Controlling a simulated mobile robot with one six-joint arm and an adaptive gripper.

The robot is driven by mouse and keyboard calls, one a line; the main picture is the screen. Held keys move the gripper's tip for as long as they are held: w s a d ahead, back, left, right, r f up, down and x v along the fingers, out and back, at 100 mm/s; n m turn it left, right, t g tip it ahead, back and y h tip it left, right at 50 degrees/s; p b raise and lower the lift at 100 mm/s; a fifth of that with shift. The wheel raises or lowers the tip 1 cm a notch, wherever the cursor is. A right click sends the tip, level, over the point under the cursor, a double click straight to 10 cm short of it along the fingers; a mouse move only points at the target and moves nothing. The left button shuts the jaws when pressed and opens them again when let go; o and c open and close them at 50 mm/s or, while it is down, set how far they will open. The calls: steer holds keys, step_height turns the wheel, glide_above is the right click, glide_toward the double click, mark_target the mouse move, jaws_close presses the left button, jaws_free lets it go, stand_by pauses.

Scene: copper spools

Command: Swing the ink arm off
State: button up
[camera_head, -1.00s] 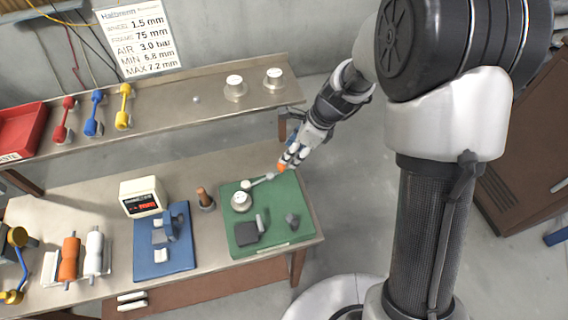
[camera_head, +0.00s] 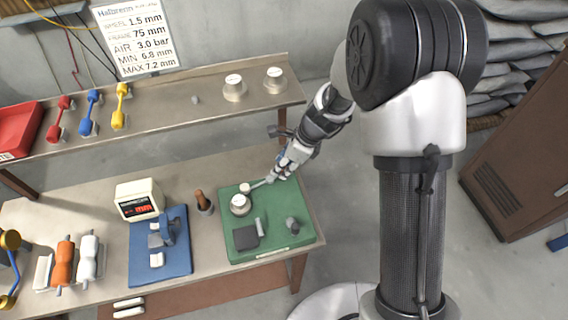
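The green plate (camera_head: 291,203) lies on the workbench. A thin pale ink arm (camera_head: 261,183) reaches from a round pivot cap (camera_head: 245,188) towards the plate's upper right corner. A white-topped metal pot (camera_head: 239,205) stands just below the cap, and a dark square block (camera_head: 245,237) lies on the plate. My gripper (camera_head: 280,173) is at the outer end of the ink arm, its fingers over that end. They hide the arm's orange tip, and the view is too small to show whether they are closed on it.
A blue plate (camera_head: 180,258) with a small fixture and a box with a red display (camera_head: 139,199) stand left of the green plate. A brown-handled tool (camera_head: 203,203) stands between the plates. The shelf (camera_head: 185,118) runs behind.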

jaws_close()
stand_by(0.3)
steer(key=shift+s+d+m+t, duration=0.1)
steer(key=shift+s+m+t, duration=0.2)
steer(key=shift+m, duration=0.4)
steer(key=shift+s+m+t, duration=0.2)
steer(key=shift+m+t, duration=0.1)
steer(key=shift+m, duration=0.4)
steer(key=shift+o, duration=1.8)
jaws_free()
